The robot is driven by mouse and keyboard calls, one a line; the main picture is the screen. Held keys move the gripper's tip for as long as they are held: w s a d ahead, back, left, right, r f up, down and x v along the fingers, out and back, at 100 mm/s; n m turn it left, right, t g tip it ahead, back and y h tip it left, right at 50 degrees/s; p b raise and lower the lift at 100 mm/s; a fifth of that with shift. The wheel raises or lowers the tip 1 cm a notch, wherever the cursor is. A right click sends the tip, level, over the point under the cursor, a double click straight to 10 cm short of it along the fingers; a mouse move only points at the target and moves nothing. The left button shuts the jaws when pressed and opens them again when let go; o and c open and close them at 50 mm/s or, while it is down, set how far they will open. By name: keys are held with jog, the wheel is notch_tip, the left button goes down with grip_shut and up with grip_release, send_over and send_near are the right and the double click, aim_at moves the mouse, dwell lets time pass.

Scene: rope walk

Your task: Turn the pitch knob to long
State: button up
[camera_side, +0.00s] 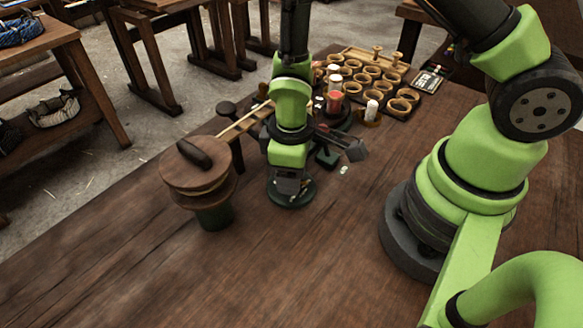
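My gripper (290,190) points straight down over a round dark-green base (294,203) near the middle of the table. The fingertips are small and dark against it, so I cannot tell whether they are open or shut, or whether they touch anything. Any knob on that base is hidden by the gripper. To the left stands a round wooden piece (182,172) on a green foot, with a dark elongated handle (195,152) on top. No marking for pitch or long is readable, and I cannot tell for certain which part is the pitch knob.
Pale rods (240,125) and a dark post (232,135) stand just behind and left of my gripper. Behind it are a red-and-white cylinder (334,100), a white-topped piece (371,110) and a rack of several round wooden cups (375,72). The table front (270,270) is clear.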

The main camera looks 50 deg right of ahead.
jog(key=shift+w, duration=0.15)
jog(key=m, duration=0.9)
jog(key=s+d+r+t+y, duration=0.1)
jog(key=s+r+t, duration=0.1)
jog(key=r, duration=1)
jog(key=s+d+r+t, duration=0.2)
jog(key=r, duration=1)
jog(key=s+r+t+y, duration=0.1)
jog(key=s+r+t, duration=0.2)
jog(key=s, duration=0.3)
jog(key=shift+d+r, duration=0.4)
jog(key=shift+r, duration=0.3)
jog(key=shift+s, duration=0.15)
